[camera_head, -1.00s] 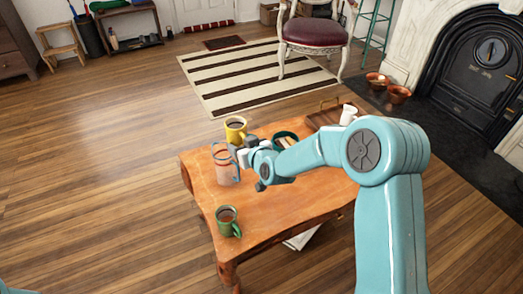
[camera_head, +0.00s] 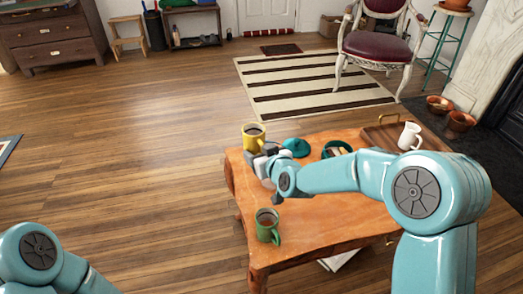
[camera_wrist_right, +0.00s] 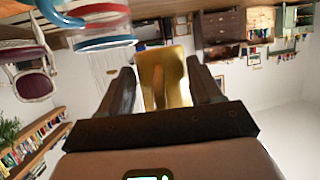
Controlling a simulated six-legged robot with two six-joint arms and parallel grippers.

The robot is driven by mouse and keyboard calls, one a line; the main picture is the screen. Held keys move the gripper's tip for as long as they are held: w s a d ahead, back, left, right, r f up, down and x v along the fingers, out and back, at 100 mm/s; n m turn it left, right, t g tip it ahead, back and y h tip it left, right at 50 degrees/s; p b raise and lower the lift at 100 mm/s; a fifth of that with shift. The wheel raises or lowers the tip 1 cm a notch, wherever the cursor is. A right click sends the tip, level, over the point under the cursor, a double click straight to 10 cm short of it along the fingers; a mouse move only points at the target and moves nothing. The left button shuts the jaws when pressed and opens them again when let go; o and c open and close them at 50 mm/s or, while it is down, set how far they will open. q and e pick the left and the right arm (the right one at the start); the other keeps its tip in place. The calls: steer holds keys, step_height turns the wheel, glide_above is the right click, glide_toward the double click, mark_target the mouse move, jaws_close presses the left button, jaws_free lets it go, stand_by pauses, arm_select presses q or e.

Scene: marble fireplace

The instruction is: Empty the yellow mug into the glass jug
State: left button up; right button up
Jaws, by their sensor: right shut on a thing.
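The yellow mug (camera_head: 253,138) stands upright with dark liquid in it, at the table's far left corner in the head view. My right gripper (camera_head: 263,156) is shut on it. In the right wrist view, the yellow mug (camera_wrist_right: 165,75) sits between the two fingers. The glass jug (camera_wrist_right: 98,32), clear with blue and red bands, shows at the top left of that view, beside the mug and apart from it in the picture.
The floor left of the table is clear.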

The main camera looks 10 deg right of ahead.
steer(key=shift+a+r+m+y+b, duration=0.1)
steer(key=shift+a+m+y+b, duration=0.35)
steer(key=shift+m+b, duration=0.3)
steer(key=m+y+p, duration=0.1)
steer(key=p, duration=0.1)
steer(key=a+r+m+y+p, duration=0.1)
steer(key=p, duration=0.1)
steer(key=shift+s+r+m, duration=0.25)
steer(key=shift+a+p, duration=0.15)
steer(key=shift+p, duration=0.4)
steer(key=m+y, duration=0.1)
steer(key=m, duration=0.1)
steer(key=f+m+y+p, duration=0.2)
steer(key=m, duration=0.1)
steer(key=shift+w+d+f+m+t, duration=0.15)
steer(key=shift+d+f+m+t, duration=0.1)
steer(key=shift+d+m+t, duration=0.1)
